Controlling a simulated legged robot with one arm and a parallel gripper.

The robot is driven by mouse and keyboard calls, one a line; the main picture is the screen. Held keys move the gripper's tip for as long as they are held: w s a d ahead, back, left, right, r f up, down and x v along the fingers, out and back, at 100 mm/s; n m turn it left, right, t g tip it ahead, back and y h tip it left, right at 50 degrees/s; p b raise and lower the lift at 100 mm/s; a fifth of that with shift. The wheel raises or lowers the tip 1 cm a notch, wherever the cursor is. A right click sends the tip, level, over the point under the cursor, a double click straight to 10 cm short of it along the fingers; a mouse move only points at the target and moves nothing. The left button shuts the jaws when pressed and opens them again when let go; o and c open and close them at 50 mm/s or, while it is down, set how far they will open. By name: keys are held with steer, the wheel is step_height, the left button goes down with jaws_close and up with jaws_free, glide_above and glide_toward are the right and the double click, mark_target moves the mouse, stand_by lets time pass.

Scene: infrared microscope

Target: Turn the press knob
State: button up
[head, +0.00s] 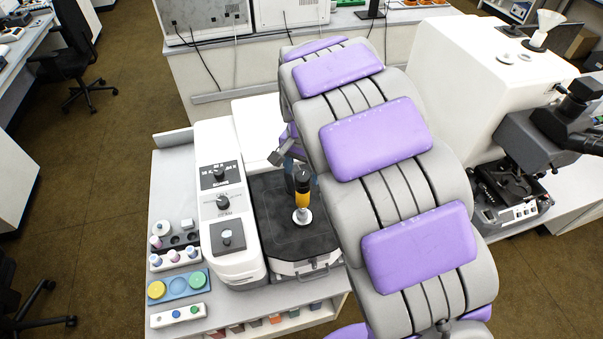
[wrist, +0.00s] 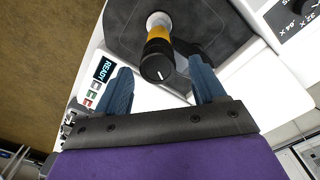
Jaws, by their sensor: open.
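The press knob (head: 303,181) is a black cylinder with a white mark on its end, on a yellow collar and a silver foot. It stands upright over the dark plate (head: 265,208) of the press. The knob also shows in the wrist view (wrist: 158,66), its marked end facing the camera. My gripper (wrist: 160,68) is open, with one blue finger on each side of the knob in the picture. I see a gap on both sides and cannot tell how far the tips reach along it. In the head view my arm mostly hides the gripper (head: 288,160).
A white control panel (head: 222,255) with black dials stands left of the press. Trays of small vials and colored discs (head: 176,287) lie on the bench at left. A small screen (wrist: 105,67) reads READY. A large microscope (head: 475,85) stands at right.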

mark_target(302, 174)
step_height(302, 174, up, 15)
steer(key=shift+a+f, duration=0.15)
steer(key=shift+f, duration=0.05)
stand_by(0.7)
steer(key=s+d+f+n+b, duration=0.1)
steer(key=s+d+f+b, duration=0.45)
steer(key=s+d, duration=0.6)
steer(key=s+d+f+n+g+b, duration=0.1)
steer(key=s+f+n+b, duration=0.1)
steer(key=s+f, duration=0.4)
steer(key=s+d+f+n+b, duration=0.1)
steer(key=s+f, duration=0.6)
steer(key=s, duration=0.8)
steer(key=shift+d+n+g+b, duration=0.4)
steer(key=shift+n+b, duration=0.1)
steer(key=shift+n, duration=0.2)
steer(key=shift+w, duration=0.1)
